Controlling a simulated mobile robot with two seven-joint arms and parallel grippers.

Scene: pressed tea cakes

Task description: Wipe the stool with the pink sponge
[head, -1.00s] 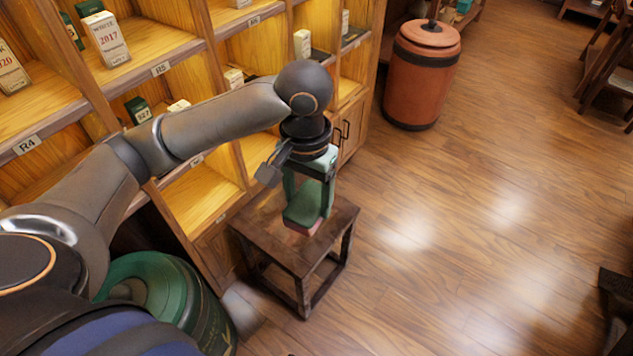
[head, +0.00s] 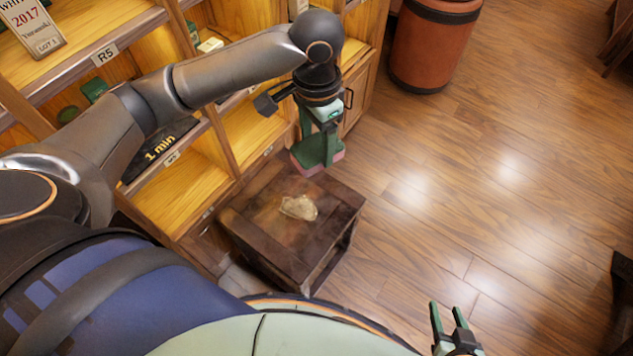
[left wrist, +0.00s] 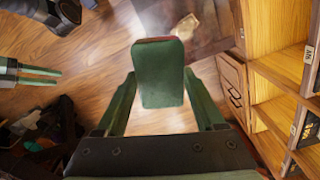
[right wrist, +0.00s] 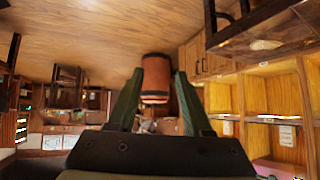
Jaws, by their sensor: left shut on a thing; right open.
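The dark wooden stool (head: 245,222) stands in front of the shelves, with an uneven pale patch (head: 298,207) on its top. The patch also shows in the left wrist view (left wrist: 187,27). My left gripper (head: 318,148) is shut on the sponge, which has a green upper part (left wrist: 160,75) and a pink underside (head: 325,167). The sponge is by the stool's far right edge, apart from the patch; its height over the top is hard to tell. My right gripper (head: 447,308) is open and empty, low in the head view, clear of the stool.
Wooden shelves (head: 245,125) with boxes stand close behind and left of the stool. A reddish-brown drum (head: 430,50) with dark bands stands at the back. The wooden floor to the right of the stool is clear. Dark furniture (head: 622,290) shows at the right edge.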

